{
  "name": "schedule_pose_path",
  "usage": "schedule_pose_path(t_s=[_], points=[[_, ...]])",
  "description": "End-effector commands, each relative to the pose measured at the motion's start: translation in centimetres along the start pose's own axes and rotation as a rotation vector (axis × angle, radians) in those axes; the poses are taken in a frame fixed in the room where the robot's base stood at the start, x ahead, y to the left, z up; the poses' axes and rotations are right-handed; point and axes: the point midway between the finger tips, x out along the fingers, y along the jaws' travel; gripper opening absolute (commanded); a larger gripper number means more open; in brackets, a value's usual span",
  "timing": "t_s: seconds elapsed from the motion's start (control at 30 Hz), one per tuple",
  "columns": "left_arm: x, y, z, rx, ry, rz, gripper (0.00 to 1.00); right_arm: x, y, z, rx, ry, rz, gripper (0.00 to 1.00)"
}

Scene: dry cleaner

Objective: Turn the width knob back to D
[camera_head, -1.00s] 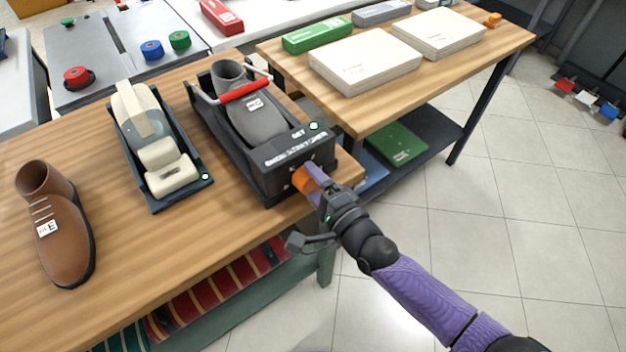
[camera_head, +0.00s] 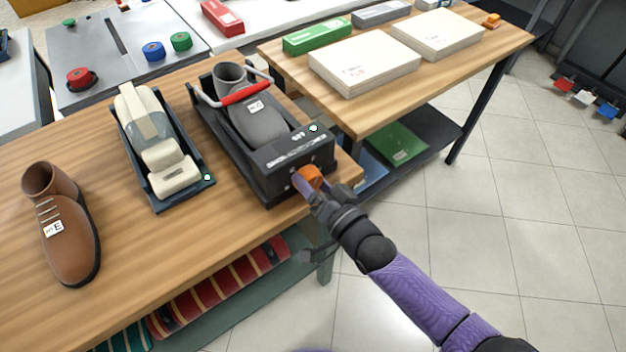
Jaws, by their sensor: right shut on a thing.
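The shoe-stretching machine (camera_head: 262,185) is a dark box on the wooden bench, with a grey shoe (camera_head: 258,122) tagged with a small white label inside it. The orange width knob (camera_head: 310,174) is on its front end. My right gripper (camera_head: 308,187) is shut on the knob, its fingers on either side of it. The gripper hides part of the knob and the front panel, and the panel lettering is too small to read surely. A green light shows on top of the machine. My left gripper is not in view.
A brown boot (camera_head: 72,235) with a label marked E stands at the left of the bench (camera_head: 120,275). A second device with cream foot forms (camera_head: 170,172) stands between boot and machine. White boxes (camera_head: 364,66) lie on the table behind.

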Motion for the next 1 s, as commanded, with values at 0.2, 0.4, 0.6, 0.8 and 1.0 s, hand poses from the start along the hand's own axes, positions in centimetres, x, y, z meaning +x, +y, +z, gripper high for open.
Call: schedule_pose_path(t_s=[0.2, 0.4, 0.6, 0.8, 1.0], points=[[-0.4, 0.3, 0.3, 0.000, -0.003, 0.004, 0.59, 0.0, 0.0, 0.1, -0.202, -0.003, 0.002, 0.16], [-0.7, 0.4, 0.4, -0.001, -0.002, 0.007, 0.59, 0.0, -0.1, 0.0, -0.390, -0.002, 0.001, 0.16], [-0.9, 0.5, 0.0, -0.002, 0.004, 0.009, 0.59, 0.0, 0.0, 0.1, -0.581, -0.002, 0.002, 0.16], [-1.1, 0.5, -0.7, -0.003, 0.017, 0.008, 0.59, 0.0, -0.1, 0.1, -0.771, -0.003, 0.001, 0.16], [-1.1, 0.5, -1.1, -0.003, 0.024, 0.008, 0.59, -0.1, -0.1, 0.2, -0.961, -0.004, 0.001, 0.16]])
